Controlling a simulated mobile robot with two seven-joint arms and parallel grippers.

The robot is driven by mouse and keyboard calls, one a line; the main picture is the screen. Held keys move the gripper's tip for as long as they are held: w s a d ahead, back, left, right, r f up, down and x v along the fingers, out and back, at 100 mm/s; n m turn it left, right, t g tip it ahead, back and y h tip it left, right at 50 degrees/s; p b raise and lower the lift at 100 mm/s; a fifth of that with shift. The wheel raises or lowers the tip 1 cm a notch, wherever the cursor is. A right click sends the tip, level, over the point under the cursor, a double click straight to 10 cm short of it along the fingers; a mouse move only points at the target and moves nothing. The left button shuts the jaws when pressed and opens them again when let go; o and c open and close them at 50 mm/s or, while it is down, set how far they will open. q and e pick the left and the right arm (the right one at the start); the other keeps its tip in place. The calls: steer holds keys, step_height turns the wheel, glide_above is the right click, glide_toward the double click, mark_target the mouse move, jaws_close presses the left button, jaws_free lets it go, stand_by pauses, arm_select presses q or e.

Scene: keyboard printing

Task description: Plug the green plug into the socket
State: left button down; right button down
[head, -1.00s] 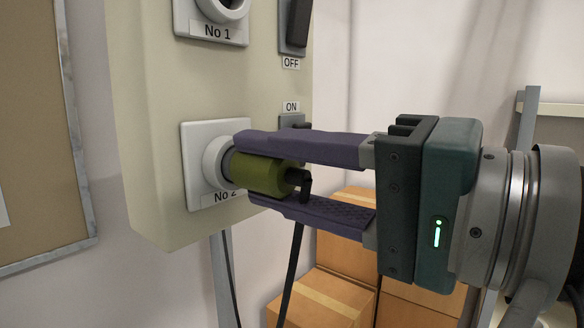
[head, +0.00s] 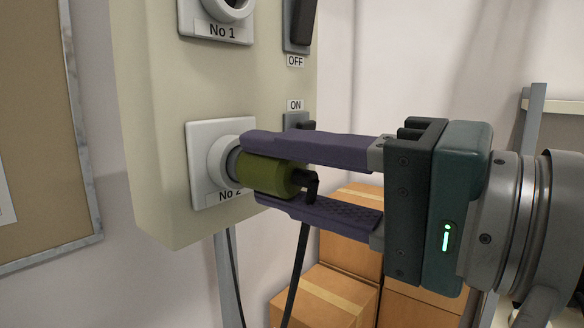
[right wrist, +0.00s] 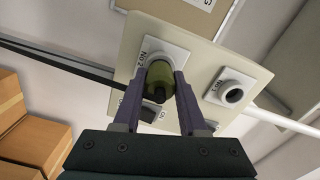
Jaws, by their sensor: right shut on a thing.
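The green plug (head: 266,175) sits with its front end at the round opening of the socket labelled No 2 (head: 208,165). How deep it is in cannot be told. My right gripper (head: 262,172) is shut on the plug, one finger above and one below it in the head view. In the right wrist view the plug (right wrist: 158,78) is between the two fingers, in line with the No 2 socket (right wrist: 172,52). A black cable (head: 297,265) hangs from the plug's back end. My left gripper is not in view.
The beige panel (head: 160,120) also carries the No 1 socket (head: 215,22), empty in the right wrist view (right wrist: 233,94), and dark switches (head: 299,22) marked OFF and ON. Cardboard boxes (head: 335,290) stand below right. A notice board (head: 35,120) hangs at left.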

steer(key=shift+w+a, duration=0.1)
steer(key=shift+a, duration=0.05)
steer(key=shift+c, duration=1.9)
jaws_free()
steer(key=v, duration=0.5)
steer(key=shift+f+b, duration=0.15)
steer(key=shift+b, duration=0.15)
steer(key=shift+s+d, duration=0.35)
steer(key=shift+d, duration=0.1)
